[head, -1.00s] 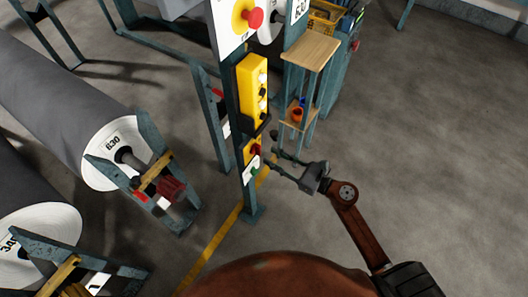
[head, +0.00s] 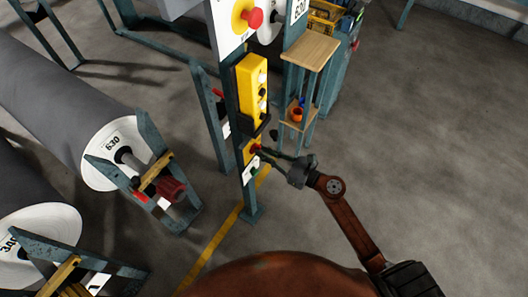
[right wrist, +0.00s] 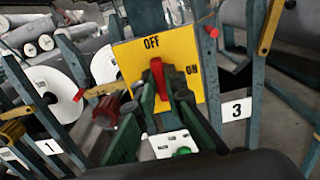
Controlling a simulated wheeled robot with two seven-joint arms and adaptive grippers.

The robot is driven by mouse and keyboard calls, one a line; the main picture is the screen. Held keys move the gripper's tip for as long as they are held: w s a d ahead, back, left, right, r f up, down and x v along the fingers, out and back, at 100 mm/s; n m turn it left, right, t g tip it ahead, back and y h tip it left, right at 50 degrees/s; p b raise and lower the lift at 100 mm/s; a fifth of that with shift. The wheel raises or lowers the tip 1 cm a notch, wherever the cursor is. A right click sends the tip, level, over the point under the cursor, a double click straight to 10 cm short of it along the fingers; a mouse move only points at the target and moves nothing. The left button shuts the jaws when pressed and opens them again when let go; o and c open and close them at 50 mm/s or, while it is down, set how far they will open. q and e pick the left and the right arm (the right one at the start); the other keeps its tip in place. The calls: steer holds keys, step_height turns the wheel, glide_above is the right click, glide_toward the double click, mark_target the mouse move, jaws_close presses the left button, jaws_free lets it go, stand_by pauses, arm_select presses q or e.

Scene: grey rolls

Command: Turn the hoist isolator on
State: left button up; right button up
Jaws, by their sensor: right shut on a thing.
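The hoist isolator is a yellow plate (right wrist: 191,62) marked OFF at the top and ON at the right, with a red handle (right wrist: 158,78). The handle points up toward OFF in the right wrist view. In the head view the yellow plate (head: 249,153) sits low on the teal post. My right gripper (head: 262,153) reaches it from the right. Its fingers (right wrist: 163,97) are shut on the red handle, one on either side, hiding its lower part. My left gripper is not in view.
A white panel with a green button (right wrist: 182,151) is just below the isolator. A yellow pendant (head: 253,85) hangs above it on the post (head: 251,205). A shelf stand (head: 310,50) is behind. Large grey rolls (head: 60,85) lie left; the floor at right is clear.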

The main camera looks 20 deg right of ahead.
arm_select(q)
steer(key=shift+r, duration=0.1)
arm_select(e)
jaws_close()
arm_select(q)
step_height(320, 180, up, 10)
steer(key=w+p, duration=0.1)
steer(key=p, duration=1)
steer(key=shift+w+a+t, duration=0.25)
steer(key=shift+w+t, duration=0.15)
arm_select(e)
steer(key=shift+w+d+f+m, duration=0.1)
steer(key=shift+d+f+m, duration=0.1)
steer(key=shift+m, duration=2.75)
steer(key=shift+w+d+f+m, duration=0.1)
steer(key=shift+d+f+m, duration=0.1)
steer(key=shift+m, duration=2.8)
steer(key=shift+w+d+f+m, duration=0.1)
steer(key=shift+f+m, duration=0.1)
steer(key=shift+m, duration=2.75)
